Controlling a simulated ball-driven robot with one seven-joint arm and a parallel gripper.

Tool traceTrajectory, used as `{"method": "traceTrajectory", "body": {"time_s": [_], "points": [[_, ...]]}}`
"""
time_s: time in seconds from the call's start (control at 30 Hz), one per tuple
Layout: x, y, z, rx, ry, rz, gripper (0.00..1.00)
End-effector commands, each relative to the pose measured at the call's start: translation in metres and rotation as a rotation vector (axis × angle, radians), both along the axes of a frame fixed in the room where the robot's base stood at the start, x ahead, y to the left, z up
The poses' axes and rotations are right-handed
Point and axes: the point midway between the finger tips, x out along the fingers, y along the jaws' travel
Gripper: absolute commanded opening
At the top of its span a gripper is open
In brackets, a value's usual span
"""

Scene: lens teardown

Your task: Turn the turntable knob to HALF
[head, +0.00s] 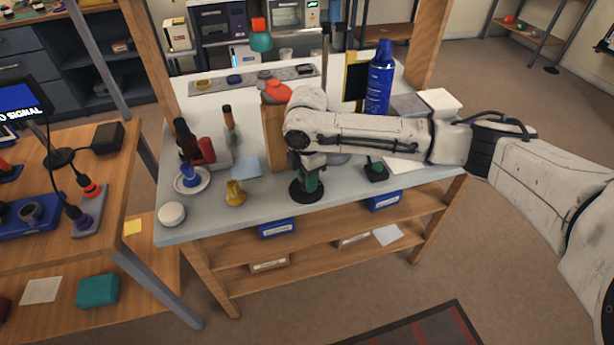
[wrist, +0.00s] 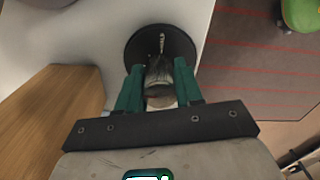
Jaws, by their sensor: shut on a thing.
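The turntable is a round black disc (head: 297,197) near the front edge of the grey worktop. It also shows in the wrist view (wrist: 183,45), with a short pale mark on its top. My gripper (head: 307,182) points down over the disc. In the wrist view, its two green fingers (wrist: 159,72) are shut on a metallic, rounded knob (wrist: 160,92) standing at the disc. The fingers and my arm hide much of the knob in the head view. No HALF label is readable in either view.
A yellow piece (head: 235,194) and a blue-topped piece on a white saucer (head: 205,184) stand left of the disc. A small green-topped stand (head: 376,172) is to the right. A blue spray can (head: 380,80) stands behind my arm. A wooden block (head: 273,140) is behind the gripper.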

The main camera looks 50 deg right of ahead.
Motion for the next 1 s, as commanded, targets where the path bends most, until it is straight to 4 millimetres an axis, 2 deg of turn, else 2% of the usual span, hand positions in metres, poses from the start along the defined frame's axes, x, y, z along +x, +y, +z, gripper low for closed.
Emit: {"method": "traceTrajectory", "body": {"time_s": [0.37,1.0], "points": [[-0.0015,0.0009,0.0041,0.004,0.004,-0.186,0.05],[-0.0046,0.0044,0.0046,0.002,0.014,-0.783,0.05]]}}
